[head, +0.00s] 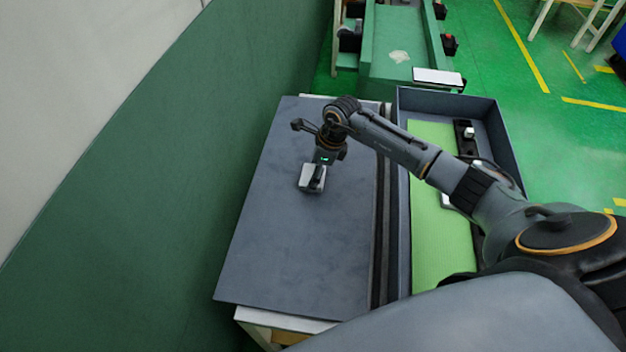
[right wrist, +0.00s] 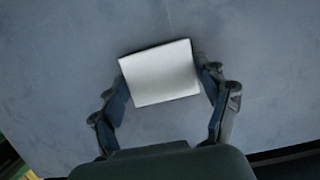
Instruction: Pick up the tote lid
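The tote lid looks to be the large flat grey panel (head: 290,250) on the table left of the open tote. A small pale block (head: 306,177), like a handle, stands on it. In the right wrist view the block (right wrist: 160,73) sits between the fingers of my right gripper (right wrist: 163,70), over the grey panel (right wrist: 60,60). Both fingertips are right at the block's sides; I cannot tell whether they press on it. In the head view my right gripper (head: 318,172) points down at the block and hides part of it. My left gripper is not in view.
The grey tote (head: 402,240) with a green mat (head: 432,245) and small parts stands close to the panel's right side. A green wall (head: 130,220) runs along the left. A green bench (head: 395,45) with a white-topped item (head: 438,76) stands behind.

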